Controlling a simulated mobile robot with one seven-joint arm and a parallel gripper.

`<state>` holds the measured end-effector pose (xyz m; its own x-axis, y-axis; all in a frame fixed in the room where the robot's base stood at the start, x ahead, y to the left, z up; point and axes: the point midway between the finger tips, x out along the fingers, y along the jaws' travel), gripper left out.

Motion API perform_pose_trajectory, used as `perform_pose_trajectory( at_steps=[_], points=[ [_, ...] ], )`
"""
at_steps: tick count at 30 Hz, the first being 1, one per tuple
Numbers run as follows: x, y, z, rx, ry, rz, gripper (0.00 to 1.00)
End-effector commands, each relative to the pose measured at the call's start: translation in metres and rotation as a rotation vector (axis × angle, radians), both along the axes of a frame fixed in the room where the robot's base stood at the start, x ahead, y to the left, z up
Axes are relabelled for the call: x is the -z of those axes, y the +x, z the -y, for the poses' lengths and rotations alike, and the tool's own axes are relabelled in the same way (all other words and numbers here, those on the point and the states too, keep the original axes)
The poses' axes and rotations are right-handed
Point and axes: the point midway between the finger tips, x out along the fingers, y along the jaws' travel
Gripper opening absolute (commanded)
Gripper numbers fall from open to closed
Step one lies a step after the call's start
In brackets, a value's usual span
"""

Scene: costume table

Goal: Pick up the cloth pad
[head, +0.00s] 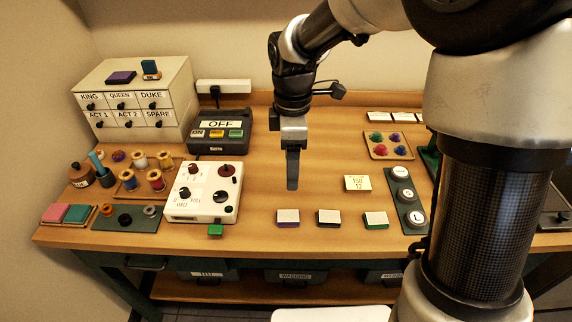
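Several flat pieces could be the cloth pad, and I cannot tell which one it is. A pink pad (56,213) and a teal pad (77,213) lie side by side on a small wooden tray at the front left. A flat purple piece (121,77) lies on top of the white drawer cabinet, beside a small teal block (149,67). My gripper (292,184) points down over the middle of the table, apart from all of these. Its fingers overlap in this view, so their opening is hidden. Nothing shows between or below them.
The drawer cabinet (137,133) stands at the back left. Three small white-topped blocks (329,216) line the front. The table's middle is clear.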

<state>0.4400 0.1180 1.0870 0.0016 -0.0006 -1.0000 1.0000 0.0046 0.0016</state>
Motion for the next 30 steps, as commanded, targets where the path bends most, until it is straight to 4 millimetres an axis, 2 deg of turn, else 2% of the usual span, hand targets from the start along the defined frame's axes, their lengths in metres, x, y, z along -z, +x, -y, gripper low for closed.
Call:
perform_pose_trajectory(
  at_steps=[12,15,23,30],
  points=[
    [0.087,-0.002,-0.001,-0.006,-0.001,-0.008,0.61],
    [0.103,-0.002,-0.001,-0.005,-0.001,-0.005,0.61],
    [0.122,-0.002,-0.001,-0.004,-0.001,-0.004,0.61],
    [0.157,-0.006,-0.008,-0.005,-0.001,-0.005,0.61]
  ],
)
